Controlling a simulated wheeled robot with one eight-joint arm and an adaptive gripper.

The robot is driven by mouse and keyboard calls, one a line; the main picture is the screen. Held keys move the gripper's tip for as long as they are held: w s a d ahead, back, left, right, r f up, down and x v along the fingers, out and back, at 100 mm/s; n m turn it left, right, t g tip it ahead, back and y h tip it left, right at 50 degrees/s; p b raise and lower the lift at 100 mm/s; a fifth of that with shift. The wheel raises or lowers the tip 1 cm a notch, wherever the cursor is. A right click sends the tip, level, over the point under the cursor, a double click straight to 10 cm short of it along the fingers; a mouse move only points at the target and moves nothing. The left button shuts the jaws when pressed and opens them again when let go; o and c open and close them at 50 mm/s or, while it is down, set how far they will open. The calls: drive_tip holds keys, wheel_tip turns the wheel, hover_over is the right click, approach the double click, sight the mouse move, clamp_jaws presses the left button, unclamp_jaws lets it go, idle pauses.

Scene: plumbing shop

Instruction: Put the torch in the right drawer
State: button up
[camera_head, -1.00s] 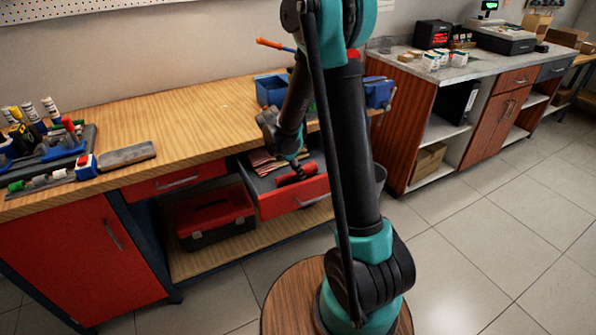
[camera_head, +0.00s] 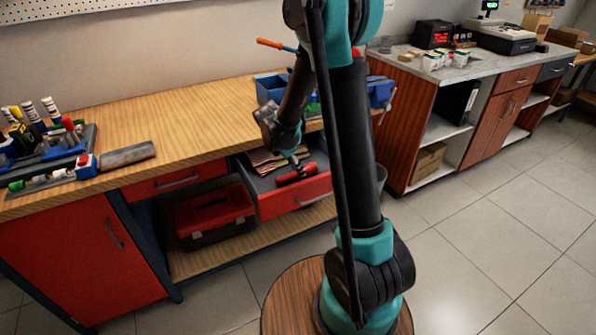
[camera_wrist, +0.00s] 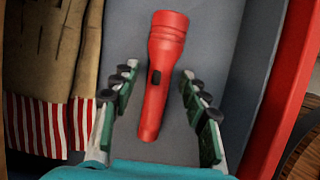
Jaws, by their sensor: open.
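The red torch (camera_wrist: 162,75) lies on the grey floor of the open right drawer (camera_head: 297,199), and it also shows in the head view (camera_head: 296,175). Its wide head points away from my gripper in the wrist view. My gripper (camera_wrist: 157,80) is open, with one finger on each side of the torch's handle and a gap to both. In the head view my gripper is above the drawer, and its fingers are hard to make out there.
Work gloves with red and white striped cuffs (camera_wrist: 50,75) lie in the drawer, left of the torch. The drawer's red front (camera_wrist: 285,95) stands at the right. A blue bin (camera_head: 270,89) is on the bench above. A red toolbox (camera_head: 215,215) sits on the lower shelf.

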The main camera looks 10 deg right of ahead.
sight(287, 175)
drive_tip(key=v, duration=1)
drive_tip(key=shift+r, duration=0.1)
idle(0.8)
